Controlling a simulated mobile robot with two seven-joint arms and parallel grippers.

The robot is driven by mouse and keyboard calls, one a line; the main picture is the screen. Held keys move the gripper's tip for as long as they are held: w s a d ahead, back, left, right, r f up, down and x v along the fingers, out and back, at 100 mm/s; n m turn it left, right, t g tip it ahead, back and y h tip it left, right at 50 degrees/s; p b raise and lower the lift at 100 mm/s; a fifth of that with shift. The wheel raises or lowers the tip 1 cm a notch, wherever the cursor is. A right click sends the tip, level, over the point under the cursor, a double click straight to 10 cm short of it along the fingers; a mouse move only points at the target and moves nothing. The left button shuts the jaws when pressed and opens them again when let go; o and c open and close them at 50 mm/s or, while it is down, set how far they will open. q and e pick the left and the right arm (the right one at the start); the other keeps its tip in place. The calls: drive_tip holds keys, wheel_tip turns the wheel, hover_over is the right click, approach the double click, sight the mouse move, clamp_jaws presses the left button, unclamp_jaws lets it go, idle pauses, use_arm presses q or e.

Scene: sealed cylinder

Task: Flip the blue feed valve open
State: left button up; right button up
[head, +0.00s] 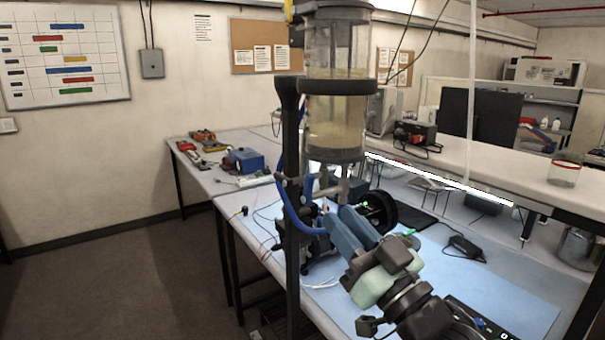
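A clear sealed cylinder (335,117) with yellowish liquid stands upright in a black ring on a dark post. A blue hose (289,212) curves down beside the post below it. I cannot clearly make out the blue feed valve; small fittings (337,186) under the cylinder are crowded and partly hidden. My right gripper (334,214) reaches in from the lower right, its end just below these fittings. Its fingers are too small and cluttered to show a gap or a touch. My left gripper is not in view.
The workbench has a light blue mat (500,285). A black round part (380,212) is close behind my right gripper. A black adapter (466,247) with a cable lies to the right. A glass jar (564,171) stands on the raised shelf. Floor at left is clear.

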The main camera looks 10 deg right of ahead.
sight(312, 185)
drive_tip(key=p+x, duration=0.4)
drive_tip(key=x, duration=0.7)
drive_tip(key=shift+w, duration=0.2)
drive_tip(key=shift+w+a+r, duration=0.1)
drive_tip(key=shift+w, duration=0.3)
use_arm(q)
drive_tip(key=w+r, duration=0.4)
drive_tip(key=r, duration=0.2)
use_arm(e)
drive_tip(key=shift+s, duration=0.1)
clamp_jaws()
